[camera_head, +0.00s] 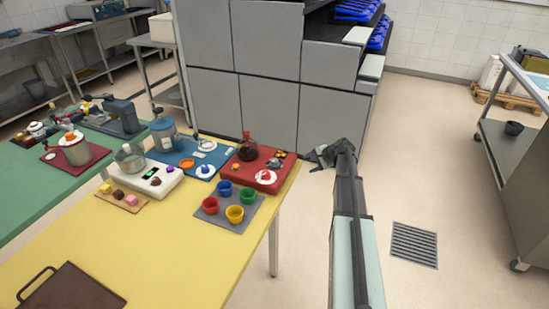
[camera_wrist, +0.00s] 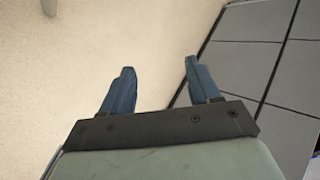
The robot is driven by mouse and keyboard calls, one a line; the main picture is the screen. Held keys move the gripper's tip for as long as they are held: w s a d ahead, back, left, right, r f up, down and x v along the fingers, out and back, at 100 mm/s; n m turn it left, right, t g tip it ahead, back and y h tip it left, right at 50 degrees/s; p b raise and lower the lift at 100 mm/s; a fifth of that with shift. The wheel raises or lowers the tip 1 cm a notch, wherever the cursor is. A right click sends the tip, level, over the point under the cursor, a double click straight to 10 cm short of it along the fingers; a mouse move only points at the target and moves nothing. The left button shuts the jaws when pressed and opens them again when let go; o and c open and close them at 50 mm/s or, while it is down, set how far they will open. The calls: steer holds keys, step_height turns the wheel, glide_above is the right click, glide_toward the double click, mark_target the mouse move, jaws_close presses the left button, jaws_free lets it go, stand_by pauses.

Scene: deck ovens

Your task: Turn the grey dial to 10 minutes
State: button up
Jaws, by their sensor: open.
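My gripper (camera_head: 318,156) is at the end of my outstretched arm, right of the yellow table, over the floor and in front of the grey cabinet. In the wrist view, its two blue fingers (camera_wrist: 159,68) are apart with nothing between them. Small round dial-like parts on white discs sit on the boards at the table's far end. One has a blue knob (camera_head: 204,169) on the blue board (camera_head: 187,154). Another has a red knob (camera_head: 265,175) on the red board (camera_head: 236,177). A dark grey piece (camera_head: 275,163) lies on the red board. I cannot tell which part is the grey dial.
The yellow table (camera_head: 170,245) has a clear near half, apart from a brown tray (camera_head: 70,290). Several coloured cups stand on a grey mat (camera_head: 232,222) at its right edge. A grey cabinet (camera_head: 268,112) stands behind. A steel cart (camera_head: 520,165) stands far right.

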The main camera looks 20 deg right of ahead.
mark_target(274, 160)
steer(key=a+r+n+g, duration=0.2)
steer(key=a+r+n, duration=0.2)
steer(key=a+r, duration=0.1)
steer(key=a+r+n+g, duration=0.2)
steer(key=a+r+n, duration=0.3)
steer(key=r, duration=0.3)
steer(key=a+r+n+g+h, duration=0.1)
steer(key=a+r+n+g, duration=0.1)
steer(key=a+r+n, duration=0.3)
steer(key=shift+w+a+r, duration=0.2)
steer(key=shift+a+r, duration=0.2)
steer(key=shift+a, duration=0.1)
steer(key=shift+w+a+r, duration=0.2)
steer(key=shift+a+r, duration=0.15)
steer(key=shift+a, duration=0.1)
steer(key=s+a+r+n+g+h, duration=0.2)
steer(key=s+a+r+n+h, duration=0.15)
steer(key=s+r+n, duration=0.4)
steer(key=shift+m+y, duration=0.35)
steer(key=shift+m, duration=0.6)
steer(key=f, duration=0.8)
steer(key=s+f, duration=0.1)
steer(key=f, duration=0.3)
steer(key=shift+f, duration=0.35)
steer(key=shift+w, duration=0.1)
steer(key=shift+c, duration=0.2)
steer(key=c, duration=1)
